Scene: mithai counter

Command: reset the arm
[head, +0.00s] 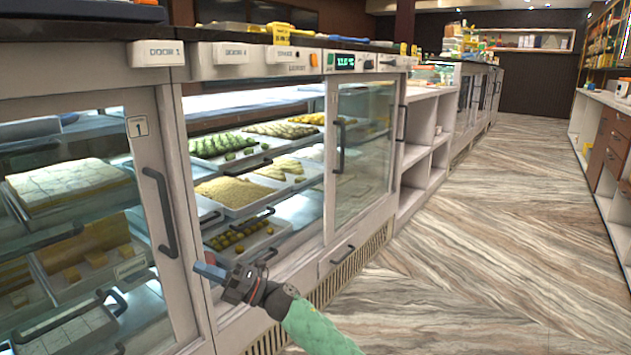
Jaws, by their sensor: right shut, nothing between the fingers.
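My right gripper (212,267) is shut and empty. It is in front of the lower part of the display counter, pointing left, with my green-sleeved arm coming in from the bottom. The gripper is low, just right of the glass door marked 1 (95,200) and its dark handle (161,212). It overlaps the front of the case in the picture; I cannot tell whether it touches. My left gripper is not in view.
The middle bay holds trays of sweets, including a yellow tray (232,191), and looks open. A glass door (365,135) with a dark handle stands to its right. White open shelves (425,150) follow. The wood-patterned floor (490,240) is clear at right.

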